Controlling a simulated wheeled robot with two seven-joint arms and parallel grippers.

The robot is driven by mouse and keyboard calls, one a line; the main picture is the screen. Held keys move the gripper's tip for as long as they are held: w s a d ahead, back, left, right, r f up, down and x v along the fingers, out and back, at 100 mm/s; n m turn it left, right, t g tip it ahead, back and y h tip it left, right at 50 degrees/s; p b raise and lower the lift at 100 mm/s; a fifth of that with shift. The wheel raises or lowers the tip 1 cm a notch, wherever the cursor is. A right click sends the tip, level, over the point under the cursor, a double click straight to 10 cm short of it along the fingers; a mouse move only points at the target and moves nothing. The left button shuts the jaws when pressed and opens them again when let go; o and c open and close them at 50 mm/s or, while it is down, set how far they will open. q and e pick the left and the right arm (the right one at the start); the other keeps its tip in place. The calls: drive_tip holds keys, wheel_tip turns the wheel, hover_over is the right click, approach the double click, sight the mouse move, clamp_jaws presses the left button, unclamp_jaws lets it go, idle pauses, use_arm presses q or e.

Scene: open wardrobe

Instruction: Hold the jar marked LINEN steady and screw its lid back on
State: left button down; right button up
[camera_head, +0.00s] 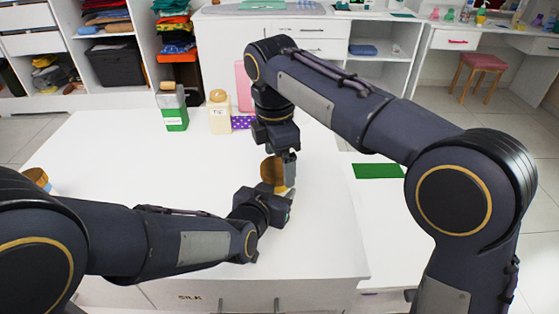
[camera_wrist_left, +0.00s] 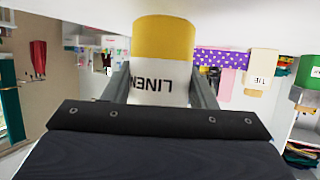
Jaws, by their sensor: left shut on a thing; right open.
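The LINEN jar (camera_wrist_left: 160,85) shows upside down in the left wrist view, because that picture is inverted. It has a white part with black letters and a golden-yellow band. My left gripper (camera_wrist_left: 163,95) is shut on its white part, one finger on each side. In the head view a golden-brown part of the jar (camera_head: 272,171) shows above the white table; my grippers hide the rest. My right gripper (camera_head: 289,172) is open and points down close beside it, above my left gripper (camera_head: 283,194). I cannot tell where the lid is.
A brown-topped object (camera_head: 38,177) is at the left. The table's middle-left is clear.

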drive_tip(key=shift+s+r, duration=0.1)
drive_tip(key=shift+r, duration=1.6)
drive_tip(key=shift+c, duration=0.4)
drive_tip(key=shift+a+r+n, duration=0.1)
drive_tip(key=shift+a+n, duration=0.1)
drive_tip(key=shift+n, duration=0.6)
drive_tip(key=n, duration=0.3)
drive_tip(key=shift+a+r, duration=0.15)
drive_tip(key=shift+r, duration=0.2)
drive_tip(key=n, duration=0.1)
drive_tip(key=r+n, duration=0.1)
drive_tip(key=n, duration=0.2)
drive_tip(key=shift+r+n, duration=0.3)
drive_tip(key=shift+n, duration=0.1)
drive_tip(key=shift+w+d+f, duration=0.1)
drive_tip(key=shift+w+f, duration=0.1)
drive_tip(key=shift+f, duration=1.85)
drive_tip(key=shift+w+d+f, duration=0.1)
drive_tip(key=shift+w+f, duration=0.05)
drive_tip(key=shift+f, duration=1.85)
